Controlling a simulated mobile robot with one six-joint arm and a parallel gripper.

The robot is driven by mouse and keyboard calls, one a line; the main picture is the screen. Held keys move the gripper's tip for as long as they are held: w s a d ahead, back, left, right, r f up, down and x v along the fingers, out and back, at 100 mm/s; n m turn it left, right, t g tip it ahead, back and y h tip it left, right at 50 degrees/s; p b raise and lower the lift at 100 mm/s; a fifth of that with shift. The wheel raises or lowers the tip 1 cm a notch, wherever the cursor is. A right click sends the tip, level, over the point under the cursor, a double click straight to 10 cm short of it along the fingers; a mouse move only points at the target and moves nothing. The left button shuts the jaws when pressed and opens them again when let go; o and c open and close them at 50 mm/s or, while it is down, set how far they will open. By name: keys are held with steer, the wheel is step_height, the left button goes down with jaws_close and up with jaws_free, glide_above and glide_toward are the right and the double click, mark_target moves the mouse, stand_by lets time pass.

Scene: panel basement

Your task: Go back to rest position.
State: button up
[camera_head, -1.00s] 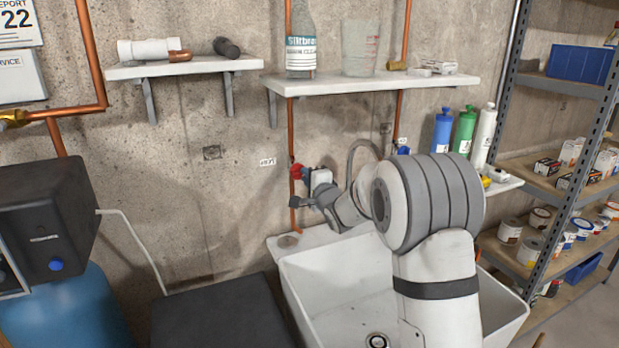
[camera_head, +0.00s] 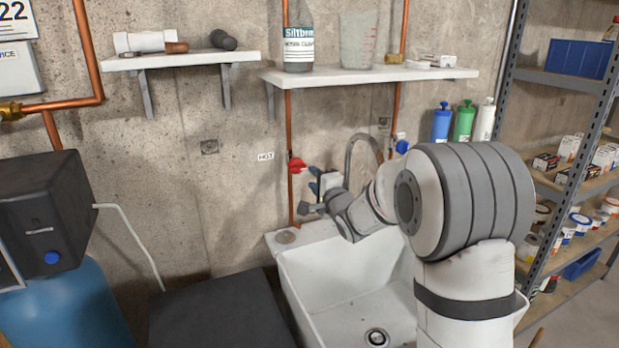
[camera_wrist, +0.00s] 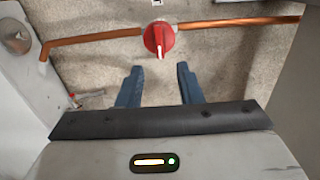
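My gripper (camera_wrist: 158,88) shows in the wrist view with its two dark blue fingers apart and nothing between them. A red valve handle (camera_wrist: 159,38) on a copper pipe (camera_wrist: 100,42) lies beyond the fingertips, apart from them. In the head view my gripper (camera_head: 314,199) is small and partly hidden by my wrist, near the wall above the sink's back left corner. The red handle (camera_head: 297,166) is just up and left of it, on the vertical copper pipe.
A white sink (camera_head: 345,290) stands below my arm. A shelf (camera_head: 365,75) with a bottle (camera_head: 298,45) and a clear beaker (camera_head: 357,40) hangs above. Metal shelving (camera_head: 560,85) stands at the right. A dark box (camera_head: 220,318) and a blue tank (camera_head: 70,310) are at the left.

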steer(key=shift+v, duration=0.8)
steer(key=s+d+f+n+g+h, duration=0.2)
steer(key=s+d+n+g+h, duration=0.1)
steer(key=s+d, duration=0.3)
steer(key=s+d+f+n+g+h, duration=0.1)
steer(key=s+d+n+g+h, duration=0.2)
steer(key=s, duration=0.6)
steer(key=s+d+f+n+g, duration=0.1)
steer(key=s+f+n+g, duration=0.2)
steer(key=s, duration=0.9)
steer(key=s+d+f+n+g+h, duration=0.1)
steer(key=s+d+f+n+g, duration=0.1)
steer(key=s, duration=1.1)
steer(key=f+n+g, duration=0.1)
steer(key=n+g, duration=0.1)
steer(key=g, duration=0.1)
steer(key=shift+n, duration=0.3)
